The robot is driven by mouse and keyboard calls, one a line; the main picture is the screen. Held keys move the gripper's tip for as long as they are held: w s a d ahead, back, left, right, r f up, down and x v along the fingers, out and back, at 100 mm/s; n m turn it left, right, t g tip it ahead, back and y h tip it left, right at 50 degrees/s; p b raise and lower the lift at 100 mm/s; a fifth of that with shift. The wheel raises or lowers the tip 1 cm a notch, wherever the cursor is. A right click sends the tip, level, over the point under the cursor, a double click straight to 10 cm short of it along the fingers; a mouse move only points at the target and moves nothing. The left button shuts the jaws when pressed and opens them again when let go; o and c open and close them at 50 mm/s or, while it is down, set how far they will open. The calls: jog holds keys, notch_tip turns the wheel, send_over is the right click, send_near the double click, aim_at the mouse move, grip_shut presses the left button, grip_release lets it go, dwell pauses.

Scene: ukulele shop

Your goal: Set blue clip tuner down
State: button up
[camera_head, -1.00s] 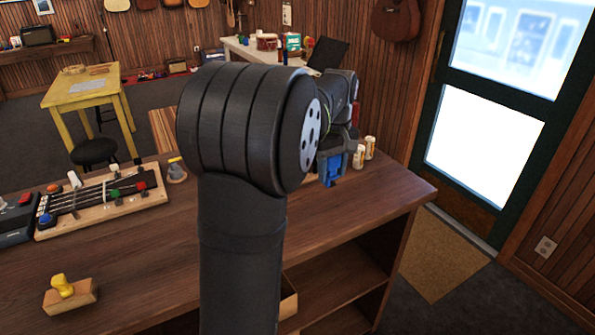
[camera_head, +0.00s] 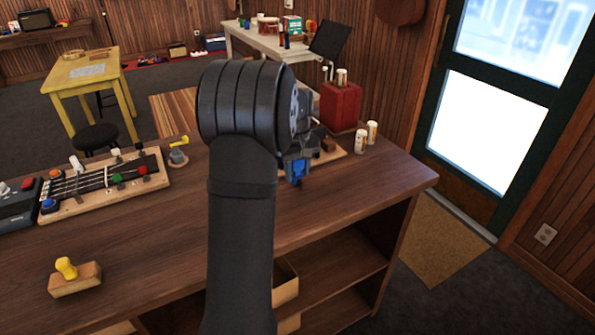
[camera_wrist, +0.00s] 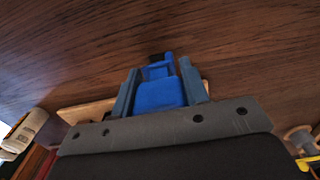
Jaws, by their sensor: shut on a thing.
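The blue clip tuner (camera_wrist: 160,92) is between my gripper's two fingers in the wrist view, with a small black part at its far end. In the head view the tuner (camera_head: 297,172) shows at the end of my gripper (camera_head: 297,164), by the wooden counter (camera_head: 345,215). My gripper (camera_wrist: 163,90) is shut on the tuner. I cannot tell whether the tuner touches the counter top. Bare brown wood shows beyond it in the wrist view. My arm hides part of the counter in the head view.
A light wooden board (camera_head: 330,158), a red box (camera_head: 341,106) and two white-capped bottles (camera_head: 366,138) stand close behind my gripper. The counter's right front is clear.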

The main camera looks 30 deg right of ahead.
jog(key=shift+f, duration=0.25)
jog(key=o, duration=1)
jog(key=shift+f, duration=0.15)
notch_tip(320, 180, up, 12)
jog(key=shift+f, duration=0.25)
jog(key=shift+r, duration=0.45)
jog(key=c, duration=0.4)
